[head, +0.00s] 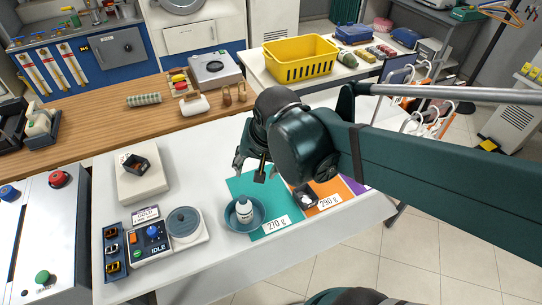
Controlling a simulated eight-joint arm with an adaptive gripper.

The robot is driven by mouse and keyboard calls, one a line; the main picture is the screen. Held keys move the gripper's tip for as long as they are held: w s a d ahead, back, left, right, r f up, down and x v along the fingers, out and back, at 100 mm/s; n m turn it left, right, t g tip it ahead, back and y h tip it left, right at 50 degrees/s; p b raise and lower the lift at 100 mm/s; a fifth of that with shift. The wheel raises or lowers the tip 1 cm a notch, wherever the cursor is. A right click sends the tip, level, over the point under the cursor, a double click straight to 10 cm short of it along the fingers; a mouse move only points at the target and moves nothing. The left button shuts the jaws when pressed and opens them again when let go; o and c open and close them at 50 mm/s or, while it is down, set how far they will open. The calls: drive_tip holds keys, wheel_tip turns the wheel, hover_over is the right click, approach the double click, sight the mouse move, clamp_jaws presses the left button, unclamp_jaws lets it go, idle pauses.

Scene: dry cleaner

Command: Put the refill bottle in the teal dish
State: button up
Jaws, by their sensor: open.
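The refill bottle (244,208) is small and white with a pale cap. It appears upright inside the round teal dish (232,221), which rests on the left part of a teal mat (270,188) marked 270 g. My gripper (251,170) is above and behind the dish, over the white table, with its fingers apart and nothing seen between them. It is clear of the bottle. My arm comes in from the right and hides part of the mats.
A small dark container (305,198) sits on the orange mat (327,194) marked 290 g. A device with a round grey lid (184,220) and a control box (151,241) stand left of the dish. A yellow basket (300,62) is at the back.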

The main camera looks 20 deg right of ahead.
drive_tip(key=s+d+r+n+t, duration=0.3)
drive_tip(key=r+n, duration=0.2)
drive_tip(key=n, duration=0.1)
drive_tip(key=shift+s+r+n, duration=0.25)
drive_tip(key=shift+r+n, duration=0.05)
drive_tip(key=shift+n, duration=0.1)
drive_tip(key=shift+d, duration=0.1)
drive_tip(key=shift+f, duration=0.15)
idle(1.2)
